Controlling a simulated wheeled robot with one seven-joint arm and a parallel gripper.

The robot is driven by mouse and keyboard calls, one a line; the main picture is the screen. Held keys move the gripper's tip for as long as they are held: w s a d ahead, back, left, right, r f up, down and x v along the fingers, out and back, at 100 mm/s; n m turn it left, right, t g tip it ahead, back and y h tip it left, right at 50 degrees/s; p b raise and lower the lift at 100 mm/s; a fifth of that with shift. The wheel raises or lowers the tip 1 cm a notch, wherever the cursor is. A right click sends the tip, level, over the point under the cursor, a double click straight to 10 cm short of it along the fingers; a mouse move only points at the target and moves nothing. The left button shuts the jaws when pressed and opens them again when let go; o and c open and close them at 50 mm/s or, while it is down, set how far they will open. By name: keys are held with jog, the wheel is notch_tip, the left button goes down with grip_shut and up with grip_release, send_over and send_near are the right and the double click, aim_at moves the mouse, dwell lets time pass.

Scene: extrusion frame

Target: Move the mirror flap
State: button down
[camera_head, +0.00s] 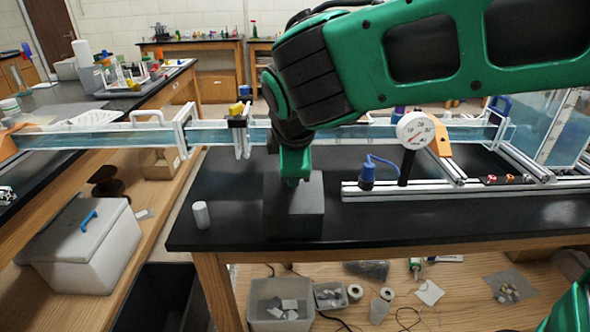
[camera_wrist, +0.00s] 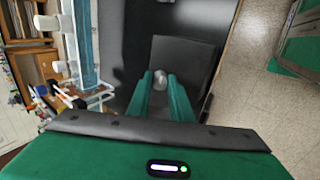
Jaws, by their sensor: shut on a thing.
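My gripper (camera_head: 294,181) points down over a dark square block (camera_head: 295,228) on the black bench. In the wrist view its two green fingers (camera_wrist: 162,80) are closed around a small grey rounded piece (camera_wrist: 159,70). The dark block (camera_wrist: 190,62) lies beyond and below the fingertips there. I cannot tell whether the held piece is part of the mirror flap, and no part is clearly recognisable as a mirror flap. A bluish glass panel (camera_head: 567,125) stands in a metal frame at the far right.
A white cylinder (camera_head: 201,215) stands left of the block near the bench's left edge. A round gauge (camera_head: 416,130) and a blue clamp (camera_head: 367,173) stand on metal rails (camera_head: 480,186) to the right. A long clear channel (camera_head: 90,139) runs behind my gripper.

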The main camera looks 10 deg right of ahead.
jog(key=c, duration=1.6)
grip_release()
jog(key=shift+o, duration=0.2)
jog(key=v, duration=1)
jog(key=shift+s+r, duration=0.15)
jog(key=shift+r, duration=0.15)
